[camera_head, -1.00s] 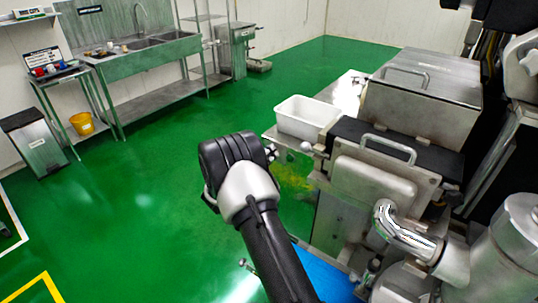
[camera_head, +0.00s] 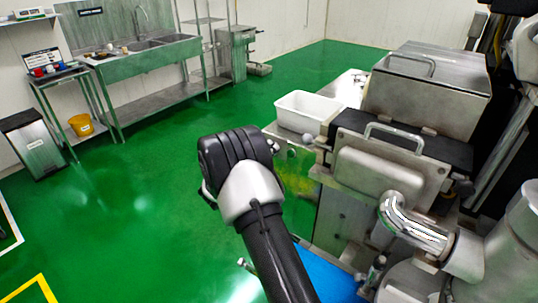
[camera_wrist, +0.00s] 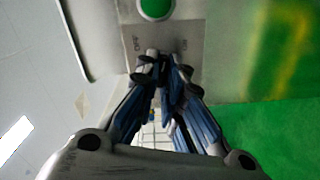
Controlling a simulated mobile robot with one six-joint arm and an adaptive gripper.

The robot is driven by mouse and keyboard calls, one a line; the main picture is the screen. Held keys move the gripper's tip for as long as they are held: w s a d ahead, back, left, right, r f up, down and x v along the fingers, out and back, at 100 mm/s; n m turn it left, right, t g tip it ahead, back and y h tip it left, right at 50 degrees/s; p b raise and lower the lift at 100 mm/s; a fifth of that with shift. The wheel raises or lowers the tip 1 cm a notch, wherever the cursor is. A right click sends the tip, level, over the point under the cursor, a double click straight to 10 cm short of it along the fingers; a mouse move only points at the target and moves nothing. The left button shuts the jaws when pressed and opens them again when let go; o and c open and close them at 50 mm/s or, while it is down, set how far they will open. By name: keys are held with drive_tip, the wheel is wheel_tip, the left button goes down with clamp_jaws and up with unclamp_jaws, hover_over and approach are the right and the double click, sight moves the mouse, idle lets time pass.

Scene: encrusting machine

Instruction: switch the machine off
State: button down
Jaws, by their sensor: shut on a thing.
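The steel encrusting machine (camera_head: 375,180) stands on the right in the head view. In the wrist view, its grey panel (camera_wrist: 205,85) fills the upper middle, with a round green button (camera_wrist: 156,8) at the top edge. Small dark lettering, which seems to read OFF, is left of my fingertips, with another mark to the right. My gripper (camera_wrist: 166,68) points at the panel just below the green button, its fingertips close together on a small part between the marks. That part looks like a switch knob and is mostly hidden. In the head view, my wrist hides the fingertips.
A sink bench (camera_head: 150,62), a bin (camera_head: 35,145) and a yellow bucket (camera_head: 81,125) stand left. The green floor between is clear.

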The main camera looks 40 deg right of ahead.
drive_tip(key=n, duration=1.1)
drive_tip(key=shift+f+b, duration=0.2)
drive_tip(key=shift+b, duration=0.1)
drive_tip(key=shift+n, duration=0.3)
drive_tip(key=c, duration=1.7)
unclamp_jaws()
drive_tip(key=shift+a, duration=0.1)
drive_tip(key=v, duration=1.1)
drive_tip(key=shift+s+a, duration=0.2)
drive_tip(key=shift+a, duration=0.15)
